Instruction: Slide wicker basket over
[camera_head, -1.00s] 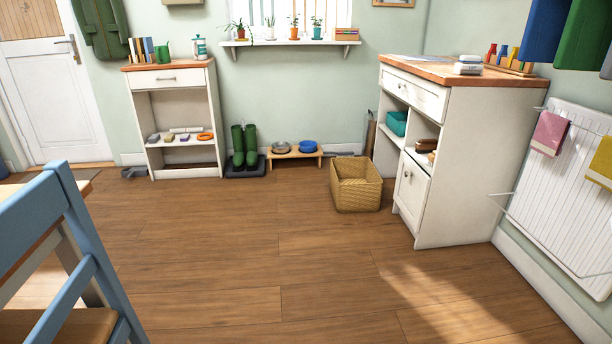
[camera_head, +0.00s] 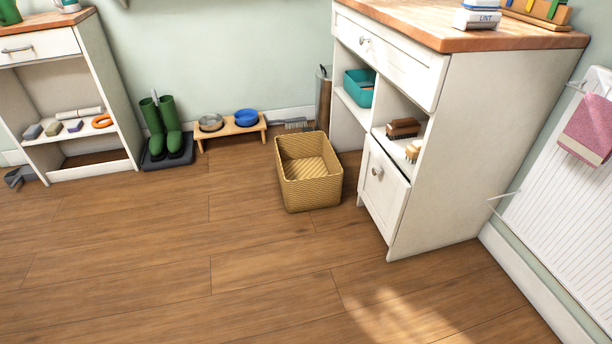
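The wicker basket (camera_head: 310,187) is tan, woven, open-topped and empty. It stands upright on the wooden floor in the middle of the head view, just left of the white cabinet (camera_head: 440,160). Neither of my grippers is in view.
A low wooden stand with two bowls (camera_head: 230,127) and green boots on a dark tray (camera_head: 167,160) are along the back wall. A white shelf unit (camera_head: 120,130) is at left, a radiator (camera_head: 570,220) at right. The floor (camera_head: 180,260) in front is clear.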

